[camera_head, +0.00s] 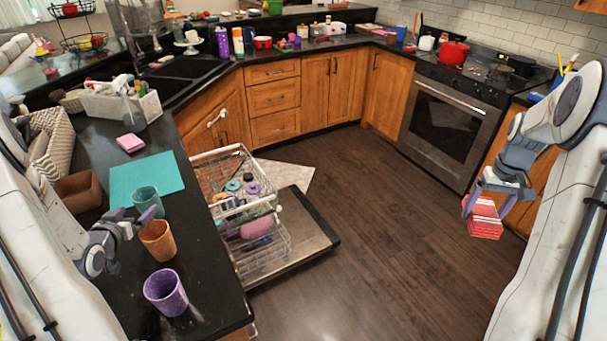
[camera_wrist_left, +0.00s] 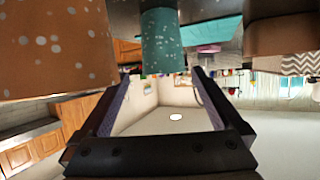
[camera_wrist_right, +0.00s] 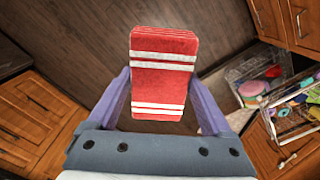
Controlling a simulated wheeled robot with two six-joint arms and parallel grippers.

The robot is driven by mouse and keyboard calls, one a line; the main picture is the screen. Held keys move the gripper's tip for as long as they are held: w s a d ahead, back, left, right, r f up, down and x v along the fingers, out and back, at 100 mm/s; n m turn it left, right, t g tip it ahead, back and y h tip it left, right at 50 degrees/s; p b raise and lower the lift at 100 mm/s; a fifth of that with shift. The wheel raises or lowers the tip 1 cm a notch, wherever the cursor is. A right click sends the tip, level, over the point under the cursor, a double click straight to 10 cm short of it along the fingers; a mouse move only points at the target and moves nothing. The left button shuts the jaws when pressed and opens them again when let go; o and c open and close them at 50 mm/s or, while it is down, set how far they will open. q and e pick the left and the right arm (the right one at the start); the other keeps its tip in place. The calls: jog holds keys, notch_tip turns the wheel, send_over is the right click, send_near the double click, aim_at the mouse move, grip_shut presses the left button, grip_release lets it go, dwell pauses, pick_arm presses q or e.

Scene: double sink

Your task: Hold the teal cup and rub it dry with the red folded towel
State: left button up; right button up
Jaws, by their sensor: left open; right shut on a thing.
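The teal speckled cup (camera_head: 146,203) stands upright on the black counter at the near edge of a teal mat (camera_head: 125,184). My left gripper (camera_head: 136,222) is open and empty, low over the counter just short of the cup. In the left wrist view, which is upside down, the cup (camera_wrist_left: 161,42) lies ahead between the finger directions, apart from the fingers. My right gripper (camera_head: 486,203) is shut on the red folded towel (camera_head: 484,221), held in the air over the floor. The white-striped towel (camera_wrist_right: 163,85) sits between both fingers in the right wrist view.
An orange cup (camera_head: 158,241) stands close beside my left gripper, and a purple cup (camera_head: 166,292) stands nearer. A brown box (camera_head: 78,190) and woven basket (camera_head: 57,145) are left of the mat. The dishwasher rack (camera_head: 232,195) is pulled out right of the counter.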

aim_at(151, 196)
pick_arm(q)
jog(key=shift+a, duration=0.25)
pick_arm(e)
jog(key=shift+d, duration=0.15)
pick_arm(q)
jog(key=shift+w+f, duration=0.15)
jog(key=shift+w, duration=0.15)
pick_arm(e)
jog(key=shift+r, duration=0.15)
pick_arm(q)
jog(key=p+x, duration=0.2)
jog(key=x, duration=0.9)
jog(key=shift+a+p, duration=0.1)
jog(key=shift+p, duration=0.3)
pick_arm(e)
notch_tip(151, 196, up, 2)
jog(key=shift+r, duration=0.25)
pick_arm(q)
jog(key=c, duration=1.2)
jog(key=shift+o, duration=0.2)
jog(key=o, duration=1.1)
jog(key=c, duration=1.2)
